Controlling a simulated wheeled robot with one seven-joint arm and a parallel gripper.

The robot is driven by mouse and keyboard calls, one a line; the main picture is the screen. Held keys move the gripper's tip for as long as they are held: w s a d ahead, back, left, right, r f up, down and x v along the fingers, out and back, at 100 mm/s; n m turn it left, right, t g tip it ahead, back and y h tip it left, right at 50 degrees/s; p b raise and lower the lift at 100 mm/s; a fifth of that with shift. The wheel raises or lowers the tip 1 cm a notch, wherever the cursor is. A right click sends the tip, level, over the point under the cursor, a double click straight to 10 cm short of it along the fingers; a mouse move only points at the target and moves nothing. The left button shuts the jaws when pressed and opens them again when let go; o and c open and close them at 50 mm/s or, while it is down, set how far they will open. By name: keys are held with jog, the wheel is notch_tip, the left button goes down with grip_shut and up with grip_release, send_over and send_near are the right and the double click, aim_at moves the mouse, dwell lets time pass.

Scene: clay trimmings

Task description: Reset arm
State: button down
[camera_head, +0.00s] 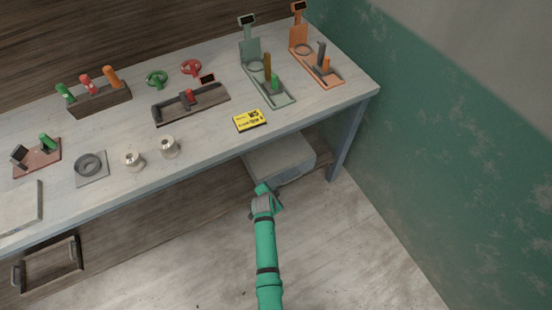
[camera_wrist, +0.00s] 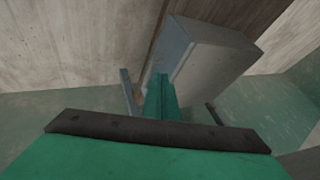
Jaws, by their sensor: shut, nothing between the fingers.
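My green arm reaches up from the bottom of the head view. My gripper (camera_head: 268,189) is at its end, in front of the bench's right part and below the level of its top. In the wrist view my gripper (camera_wrist: 160,92) shows as a green shape in the middle, with its fingers together and nothing between them. A grey box (camera_head: 280,158) stands on the low shelf under the bench, just beyond the gripper. It also shows in the wrist view (camera_wrist: 212,60).
The workbench (camera_head: 215,125) holds a yellow card (camera_head: 250,120), two white spools (camera_head: 168,147), a dark tray (camera_head: 190,102), green and orange stands and a wooden rack (camera_head: 100,99). A green wall (camera_head: 430,130) is at right. The floor (camera_head: 340,260) around the arm is clear.

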jog(key=s+d+r+n+t+y, duration=0.1)
jog(key=s+d+r+n+t, duration=0.2)
jog(key=s, duration=0.9)
jog(key=s+d+r+n+t, duration=0.1)
jog(key=s+r+n, duration=0.3)
jog(key=s, duration=0.9)
jog(key=s+r+n+t, duration=0.1)
jog(key=s+r, duration=0.4)
jog(key=r, duration=0.4)
jog(key=s+r+n+t, duration=0.1)
jog(key=s+r, duration=0.4)
jog(key=r, duration=0.4)
jog(key=s+r+n+t, duration=0.1)
jog(key=s+r, duration=0.4)
jog(key=r, duration=0.5)
jog(key=shift+d+t, duration=0.35)
jog(key=shift+t, duration=0.15)
